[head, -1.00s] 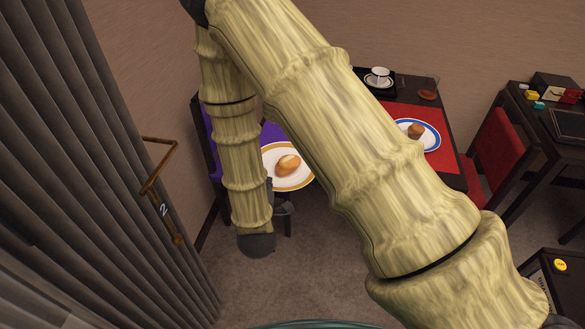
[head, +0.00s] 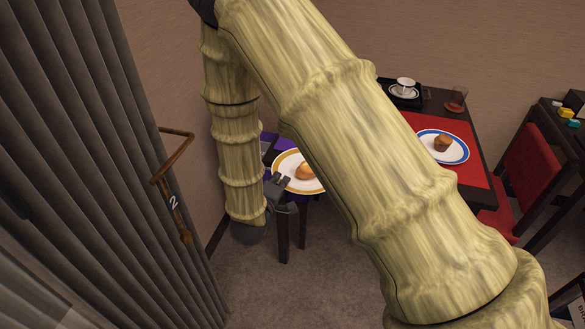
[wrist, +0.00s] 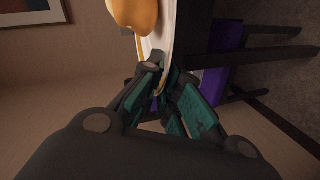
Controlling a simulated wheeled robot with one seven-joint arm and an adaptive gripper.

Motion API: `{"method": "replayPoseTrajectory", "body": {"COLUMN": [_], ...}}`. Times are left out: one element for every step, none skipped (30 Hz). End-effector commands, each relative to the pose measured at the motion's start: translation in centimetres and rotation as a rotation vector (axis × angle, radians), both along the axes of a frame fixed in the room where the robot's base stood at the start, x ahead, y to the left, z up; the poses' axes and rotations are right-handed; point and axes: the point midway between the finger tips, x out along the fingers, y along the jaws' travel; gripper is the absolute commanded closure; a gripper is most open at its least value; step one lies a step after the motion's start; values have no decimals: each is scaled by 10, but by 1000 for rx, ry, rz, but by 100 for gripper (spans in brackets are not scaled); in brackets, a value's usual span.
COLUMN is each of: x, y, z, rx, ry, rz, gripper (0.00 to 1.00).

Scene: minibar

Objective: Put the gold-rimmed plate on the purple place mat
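The gold-rimmed plate (head: 290,184) is white, carries a bread roll (head: 306,171), and is partly hidden by my arm in the head view. My gripper (head: 281,187) is at its near left edge. In the wrist view the plate (wrist: 169,45) is seen nearly edge-on, and its rim runs between the fingers of my gripper (wrist: 167,82), which look closed on it. The purple place mat (head: 287,145) shows behind the plate, mostly hidden by the plate and my arm. Purple also shows below the plate in the wrist view (wrist: 220,85). The gap between plate and mat is hard to judge.
A red mat (head: 470,175) holds a blue-rimmed plate (head: 460,152) with a muffin. A black tray with a cup (head: 405,84) and a glass (head: 457,100) stand behind. A red chair (head: 532,170) is at right, a folding wall with a brown handle (head: 175,158) at left.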

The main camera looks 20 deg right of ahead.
Motion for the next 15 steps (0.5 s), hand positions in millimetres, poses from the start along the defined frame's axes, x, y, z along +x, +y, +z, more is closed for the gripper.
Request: {"method": "replayPoseTrajectory", "body": {"x": [9, 14, 21, 26, 31, 38, 43, 48, 54, 58, 63, 67, 70, 73, 76], "y": [-6, -9, -13, -16, -19, -23, -26, -29, -33, -36, -38, -41, -43, -44, -45], "z": [1, 0, 0, -1, -2, -2, -3, -3, -4, -5, -5, -6, -6, -7, -7], "rx": [2, 2, 2, 0, 1, 2, 2, 1, 1, 1, 0, 0, 0, 0, 0], "ry": [-2, -2, -3, -3, -2, -3, -2, -3, -2, -1, -3, -3, -3, -3, -3], "rz": [-3, -3, -3, -2, -3, -3, -1, -2, -3, -2, -1, -1, -1, -1, -1], "gripper": [100, 100, 100, 100, 100, 100, 100, 100, 100, 100, 100, 100, 100, 100, 100]}}
